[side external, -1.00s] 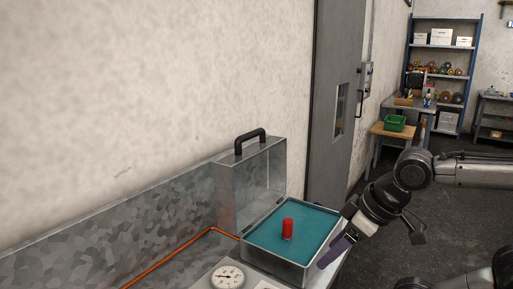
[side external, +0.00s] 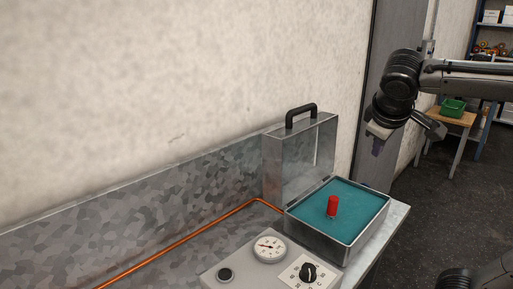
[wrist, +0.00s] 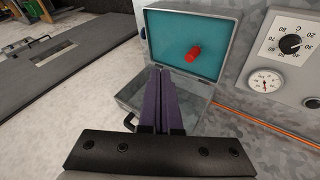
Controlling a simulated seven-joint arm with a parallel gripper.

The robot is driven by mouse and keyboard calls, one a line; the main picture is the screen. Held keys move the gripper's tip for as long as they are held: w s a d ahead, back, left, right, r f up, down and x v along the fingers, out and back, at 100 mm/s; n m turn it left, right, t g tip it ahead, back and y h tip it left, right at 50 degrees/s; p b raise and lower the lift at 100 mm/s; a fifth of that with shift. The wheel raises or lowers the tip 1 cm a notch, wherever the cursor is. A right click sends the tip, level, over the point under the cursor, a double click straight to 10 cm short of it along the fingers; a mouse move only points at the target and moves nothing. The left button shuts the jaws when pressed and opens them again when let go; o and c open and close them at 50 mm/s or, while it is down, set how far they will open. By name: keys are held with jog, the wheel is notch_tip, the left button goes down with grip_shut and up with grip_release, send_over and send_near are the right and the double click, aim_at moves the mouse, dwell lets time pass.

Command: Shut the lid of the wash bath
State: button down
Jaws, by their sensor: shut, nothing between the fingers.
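The wash bath (side external: 317,238) is a grey metal box with a teal surface inside; it also shows in the wrist view (wrist: 146,62). Its lid (side external: 272,168) stands upright and open at the back edge, with a black handle (side external: 301,114) on top. In the wrist view the lid (wrist: 200,103) lies below the bath, partly hidden by my fingers. A red cylinder (side external: 333,206) stands upright in the teal; it also shows in the wrist view (wrist: 193,53). My gripper (side external: 377,150) is raised above and to the right of the bath, purple fingers shut and empty, pointing down.
A control panel with a white gauge (side external: 269,248) and a black dial (side external: 308,272) sits in front of the bath. A copper pipe (side external: 190,245) runs along the bench to it. A wall stands behind. The air above the bath is clear.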

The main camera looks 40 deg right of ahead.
jog(key=w+a+r+h, duration=0.15)
jog(key=w+h, duration=0.25)
jog(key=w, duration=0.6)
jog(key=w+r+h, duration=0.3)
jog(key=w, duration=0.7)
jog(key=w+a+f+n+t+h, duration=0.3)
jog(key=w+a+f+n, duration=0.2)
jog(key=w+a+f, duration=0.85)
jog(key=s+x, duration=0.1)
jog(key=x, duration=0.9)
jog(key=shift+s+f, duration=0.15)
jog(key=shift+s, duration=1.75)
